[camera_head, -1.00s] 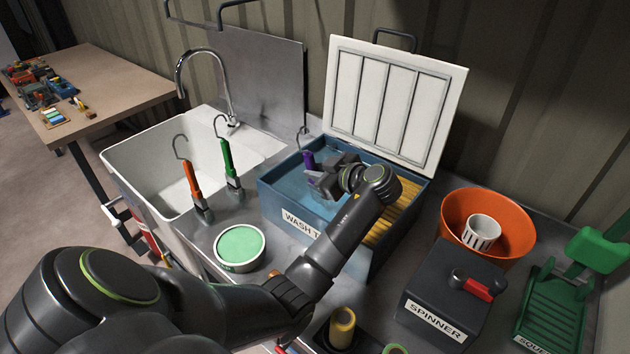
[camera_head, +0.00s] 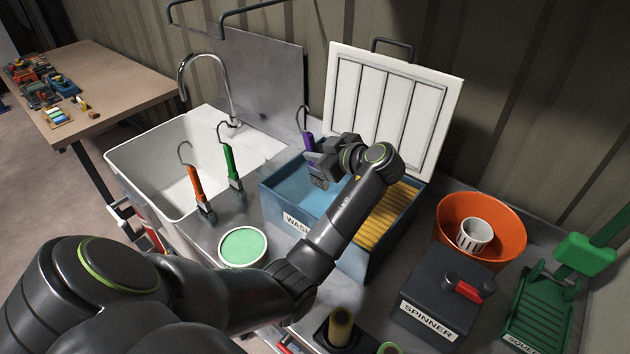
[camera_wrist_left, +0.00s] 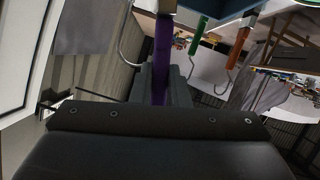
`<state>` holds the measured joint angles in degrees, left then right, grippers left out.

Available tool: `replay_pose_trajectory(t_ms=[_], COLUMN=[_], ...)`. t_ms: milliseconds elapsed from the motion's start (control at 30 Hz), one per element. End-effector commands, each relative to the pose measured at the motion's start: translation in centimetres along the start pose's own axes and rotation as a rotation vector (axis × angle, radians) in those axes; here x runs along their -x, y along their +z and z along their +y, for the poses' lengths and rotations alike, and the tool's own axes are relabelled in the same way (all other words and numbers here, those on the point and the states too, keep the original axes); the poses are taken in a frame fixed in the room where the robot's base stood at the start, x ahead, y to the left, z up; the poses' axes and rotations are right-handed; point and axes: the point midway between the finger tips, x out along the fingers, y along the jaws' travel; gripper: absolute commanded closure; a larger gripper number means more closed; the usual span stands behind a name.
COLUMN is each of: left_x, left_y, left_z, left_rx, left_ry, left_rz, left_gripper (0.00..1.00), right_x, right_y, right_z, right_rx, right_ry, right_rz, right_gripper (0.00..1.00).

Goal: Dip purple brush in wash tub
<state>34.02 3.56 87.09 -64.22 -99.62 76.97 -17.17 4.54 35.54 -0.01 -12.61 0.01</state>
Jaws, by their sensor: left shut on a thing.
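My left gripper (camera_head: 325,160) is shut on the purple brush (camera_head: 308,141). The brush hangs upright, hook up and bristles down, above the water at the back left of the wash tub (camera_head: 358,266). Its bristle end shows just below the gripper and looks clear of the water. In the left wrist view the purple handle (camera_wrist_left: 162,60) runs up between the jaws. The tub is blue, with pale blue water on its left and a yellow ribbed board (camera_head: 388,217) on its right. My right gripper is not in view.
The white tub lid (camera_head: 393,100) stands open behind. An orange brush (camera_head: 197,184) and a green brush (camera_head: 231,163) stand left of the tub near the white sink (camera_head: 140,160). A green-topped can (camera_head: 242,247), spinner (camera_head: 437,298) and orange bowl (camera_head: 505,222) surround the front and right.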

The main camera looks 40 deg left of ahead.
Motion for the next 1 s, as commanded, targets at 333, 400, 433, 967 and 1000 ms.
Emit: replay_pose_trajectory(t_ms=[333,400,433,967,1000], left_x=[1.2,1.4,1.5,2.1,2.1], left_y=[-2.8,-3.3,-3.5,-5.2,-5.2], left_z=[0.8,0.9,1.0,1.4,1.4], left_rx=[0.002,0.002,0.002,0.001,0.001], left_ry=[0.001,0.0,0.0,0.0,0.0], left_rz=[0.0,0.0,0.0,0.0,0.0], left_gripper=[1.0,1.0,1.0,1.0,1.0], right_x=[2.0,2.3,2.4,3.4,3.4], right_y=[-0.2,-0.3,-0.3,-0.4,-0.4], right_z=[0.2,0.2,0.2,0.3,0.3], right_rx=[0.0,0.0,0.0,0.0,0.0], right_ry=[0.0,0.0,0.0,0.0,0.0], right_rz=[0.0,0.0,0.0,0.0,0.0], right_gripper=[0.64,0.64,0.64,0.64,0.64])
